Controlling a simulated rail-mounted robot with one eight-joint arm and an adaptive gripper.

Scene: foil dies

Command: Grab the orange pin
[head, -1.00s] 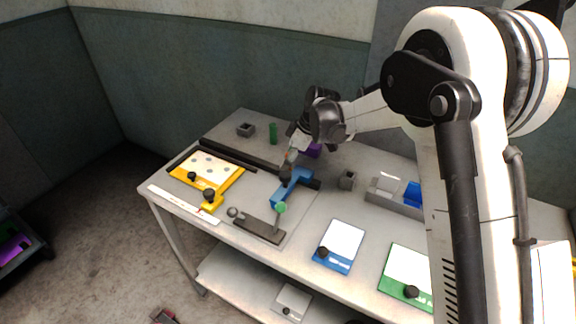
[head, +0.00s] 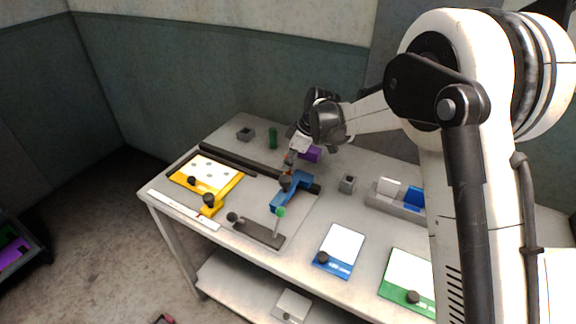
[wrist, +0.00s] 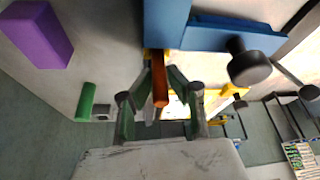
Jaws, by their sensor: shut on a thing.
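The orange pin (wrist: 160,84) stands out between my fingers in the wrist view, beside the blue fixture (wrist: 220,38). My gripper (wrist: 160,82) is shut on the pin, with a finger on each side of it. In the head view my gripper (head: 289,163) is low over the table, just behind the blue fixture (head: 292,188). Only a small bit of orange shows there. Whether the pin's far end touches the fixture or the table is unclear.
A purple block (head: 312,154) and a green cylinder (head: 273,138) stand close by on the table. Grey square blocks (head: 347,184) sit to either side. A yellow fixture (head: 232,181) is at left, and a dark bar with a green-tipped lever (head: 260,234) is in front.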

